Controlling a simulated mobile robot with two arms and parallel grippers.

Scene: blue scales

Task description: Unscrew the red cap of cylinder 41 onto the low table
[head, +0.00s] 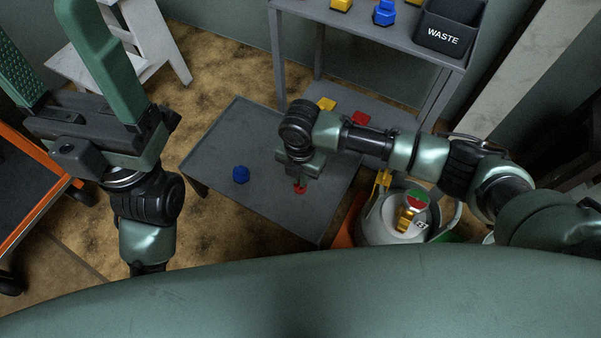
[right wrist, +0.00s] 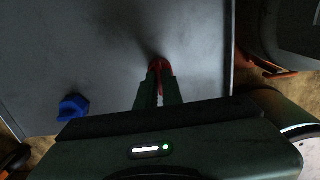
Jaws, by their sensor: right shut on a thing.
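A red cap (head: 300,189) is between the fingertips of my right gripper (head: 301,181), over the low table (head: 220,140). In the right wrist view the red cap (right wrist: 160,65) sits at the closed fingertips of the right gripper (right wrist: 159,75). I cannot tell whether it touches the table top. A cylinder (head: 375,228) stands right of the table, with a brass valve (head: 406,220), a red and green disc and a small tag whose number I cannot read surely. My left gripper (head: 40,45) is empty, its fingers wide apart, at the upper left.
A blue cap (head: 241,174) lies on the low table; it also shows in the right wrist view (right wrist: 72,107). A grey shelf (head: 350,30) behind holds yellow and blue pieces and a waste bin (head: 447,30). A white step stool (head: 150,40) stands at the back left. The table's left part is mostly clear.

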